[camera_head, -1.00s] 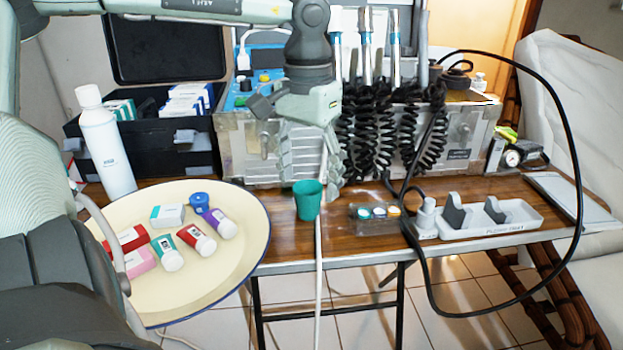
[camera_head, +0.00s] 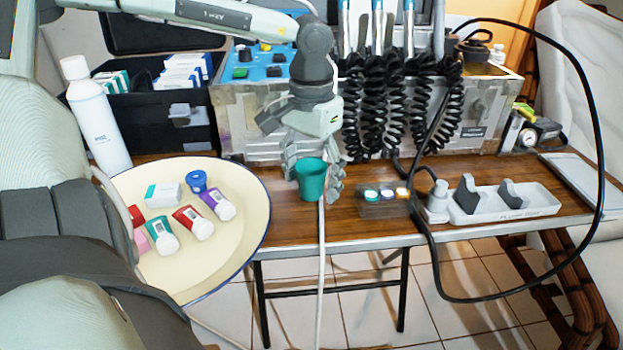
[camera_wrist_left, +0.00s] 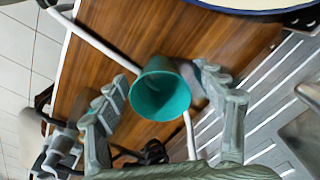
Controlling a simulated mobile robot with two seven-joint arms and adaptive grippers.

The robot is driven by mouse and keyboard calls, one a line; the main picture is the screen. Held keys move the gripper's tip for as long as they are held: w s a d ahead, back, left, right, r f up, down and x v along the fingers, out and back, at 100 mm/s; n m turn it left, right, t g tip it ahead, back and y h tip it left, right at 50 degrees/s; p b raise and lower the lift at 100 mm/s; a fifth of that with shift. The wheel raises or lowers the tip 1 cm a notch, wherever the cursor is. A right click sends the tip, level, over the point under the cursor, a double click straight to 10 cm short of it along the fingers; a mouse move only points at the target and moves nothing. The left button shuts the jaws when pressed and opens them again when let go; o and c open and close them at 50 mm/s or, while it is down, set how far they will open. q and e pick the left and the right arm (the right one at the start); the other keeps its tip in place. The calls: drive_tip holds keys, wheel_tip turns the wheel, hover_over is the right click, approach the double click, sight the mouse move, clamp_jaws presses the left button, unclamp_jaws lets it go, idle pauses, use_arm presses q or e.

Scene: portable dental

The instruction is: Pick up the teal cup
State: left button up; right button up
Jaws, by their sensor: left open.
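The teal cup (camera_head: 311,181) stands upright near the front edge of the wooden table. My left gripper (camera_head: 316,178) is open and lowered around the cup, with one finger on each side of it. In the left wrist view the cup (camera_wrist_left: 160,93) shows its open mouth between the two spread fingers of the left gripper (camera_wrist_left: 165,100). The right finger looks very close to the cup; I cannot tell whether it touches. The cup's far side is hidden in the head view. My right gripper is not in view.
A cream round tray (camera_head: 240,232) with several small tubes and boxes lies left of the cup. A clear box of small jars (camera_head: 385,202) and a white holder (camera_head: 505,207) stand to the right. A metal case (camera_head: 240,130) with coiled black hoses is behind. A pale cable (camera_head: 321,270) hangs by the cup.

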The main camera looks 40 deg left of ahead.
use_arm(q)
drive_tip(key=c, duration=1.3)
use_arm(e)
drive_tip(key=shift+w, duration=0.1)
use_arm(q)
drive_tip(key=shift+r, duration=0.25)
drive_tip(key=shift+r, duration=1.1)
drive_tip(key=shift+r+p, duration=1.35)
drive_tip(key=shift+r, duration=11.3)
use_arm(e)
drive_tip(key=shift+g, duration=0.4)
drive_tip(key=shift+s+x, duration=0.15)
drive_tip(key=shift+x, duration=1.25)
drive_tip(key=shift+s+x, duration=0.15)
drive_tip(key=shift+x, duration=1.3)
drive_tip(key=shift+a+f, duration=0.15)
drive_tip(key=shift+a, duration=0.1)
